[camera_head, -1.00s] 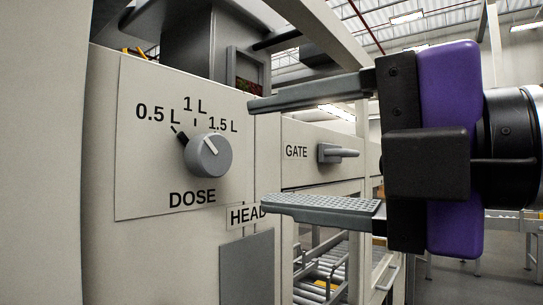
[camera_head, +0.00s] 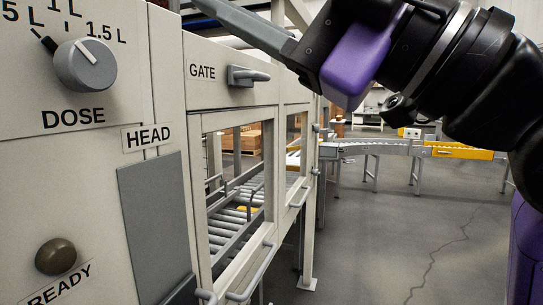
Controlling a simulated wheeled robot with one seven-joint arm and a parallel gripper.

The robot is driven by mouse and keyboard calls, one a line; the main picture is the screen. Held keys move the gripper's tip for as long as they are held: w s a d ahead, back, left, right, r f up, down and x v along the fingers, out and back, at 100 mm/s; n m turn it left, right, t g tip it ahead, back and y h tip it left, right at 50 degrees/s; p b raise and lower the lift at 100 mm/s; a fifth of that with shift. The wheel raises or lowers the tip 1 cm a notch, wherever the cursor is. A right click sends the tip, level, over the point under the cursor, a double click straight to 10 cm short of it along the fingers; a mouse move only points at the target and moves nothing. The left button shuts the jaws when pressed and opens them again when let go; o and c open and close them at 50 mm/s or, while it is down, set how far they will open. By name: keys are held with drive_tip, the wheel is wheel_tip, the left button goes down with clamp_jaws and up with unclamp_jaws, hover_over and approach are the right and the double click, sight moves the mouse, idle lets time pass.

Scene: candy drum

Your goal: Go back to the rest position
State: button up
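My gripper (camera_head: 215,12) is at the top of the head view, tilted, with its purple and black body at the upper right. One grey finger reaches up and left across the top of the machine front. The other finger is not seen, so its opening cannot be told. The grey DOSE knob (camera_head: 85,65) is at the upper left, its white mark pointing up and left; the labels around it are partly cut off. The gripper is to the right of the knob and apart from it. The GATE handle (camera_head: 247,76) lies below the finger, pointing right.
A dark READY button (camera_head: 56,256) and a grey HEAD panel (camera_head: 155,225) are on the machine front. Framed windows with bar handles (camera_head: 252,272) show a roller conveyor (camera_head: 232,215). Another conveyor (camera_head: 385,149) stands behind. The grey floor (camera_head: 400,230) at right is open.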

drive_tip(key=w+d+f+m+t+h, duration=0.2)
drive_tip(key=w+d+f+m+t, duration=0.2)
drive_tip(key=d+m+t, duration=0.35)
drive_tip(key=w+d+f+m+t+h, duration=0.1)
drive_tip(key=d+f+m+t+h, duration=0.4)
drive_tip(key=f+m+h, duration=0.6)
drive_tip(key=d+f+m+t+h, duration=0.3)
drive_tip(key=d+f+m+h, duration=0.5)
drive_tip(key=f, duration=0.5)
drive_tip(key=s+d+f+m+g+h+p, duration=0.1)
drive_tip(key=s+f+m+g, duration=0.1)
drive_tip(key=s+f, duration=0.45)
drive_tip(key=s+f+m+g+h, duration=0.15)
drive_tip(key=s+f, duration=0.25)
drive_tip(key=f, duration=0.6)
drive_tip(key=s+f+n+g+y, duration=0.1)
drive_tip(key=s+f+g, duration=0.2)
drive_tip(key=s+f, duration=0.4)
drive_tip(key=s+f+n+g+p, duration=0.1)
drive_tip(key=s+f+g, duration=0.3)
drive_tip(key=s+f, duration=0.4)
drive_tip(key=s, duration=0.5)
drive_tip(key=shift+s+n+y, duration=0.35)
drive_tip(key=shift+s+n, duration=0.05)
